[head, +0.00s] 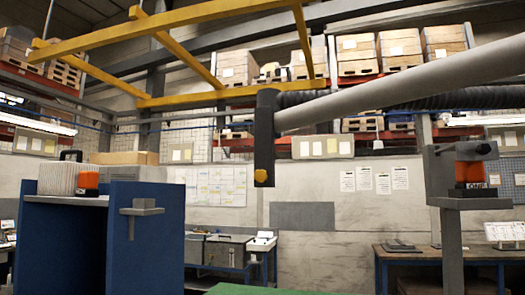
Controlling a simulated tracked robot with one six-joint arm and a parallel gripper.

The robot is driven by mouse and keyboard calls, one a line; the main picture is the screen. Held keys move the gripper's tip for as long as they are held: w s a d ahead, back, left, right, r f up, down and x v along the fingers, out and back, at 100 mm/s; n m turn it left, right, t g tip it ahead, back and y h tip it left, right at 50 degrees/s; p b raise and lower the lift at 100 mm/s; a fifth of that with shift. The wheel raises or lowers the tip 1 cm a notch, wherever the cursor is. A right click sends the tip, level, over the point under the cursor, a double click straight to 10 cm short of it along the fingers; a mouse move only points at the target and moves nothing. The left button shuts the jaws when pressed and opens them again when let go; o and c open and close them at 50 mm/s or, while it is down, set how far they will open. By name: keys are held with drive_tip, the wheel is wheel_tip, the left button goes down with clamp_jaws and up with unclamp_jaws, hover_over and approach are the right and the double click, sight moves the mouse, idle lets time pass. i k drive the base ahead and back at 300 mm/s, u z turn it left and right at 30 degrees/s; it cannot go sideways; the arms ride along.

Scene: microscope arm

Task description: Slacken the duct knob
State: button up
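A small yellow-orange knob (261,175) sits at the lower end of a dark grey upright bracket (265,130), near the middle of the head view. I take it to be the duct knob. The bracket hangs at the end of a thick grey tube (400,85) that slopes up to the right, with a dark ribbed hose (450,98) behind it. How far the knob is turned cannot be told. My gripper is not in view, and nothing touches the knob.
A blue cabinet (65,240) stands at left. A grey post (452,240) at right carries an orange and black unit (472,170). A green surface (265,290) shows at the bottom edge. Yellow beams (190,98) cross overhead. The air around the knob looks clear.

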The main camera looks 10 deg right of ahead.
sight(260, 176)
drive_tip(key=u, duration=0.25)
drive_tip(key=k, duration=0.55)
drive_tip(key=u, duration=0.45)
drive_tip(key=k, duration=0.8)
drive_tip(key=u, duration=0.7)
drive_tip(key=i, duration=2.45)
drive_tip(key=z, duration=0.95)
drive_tip(key=i, duration=0.5)
drive_tip(key=z, duration=0.4)
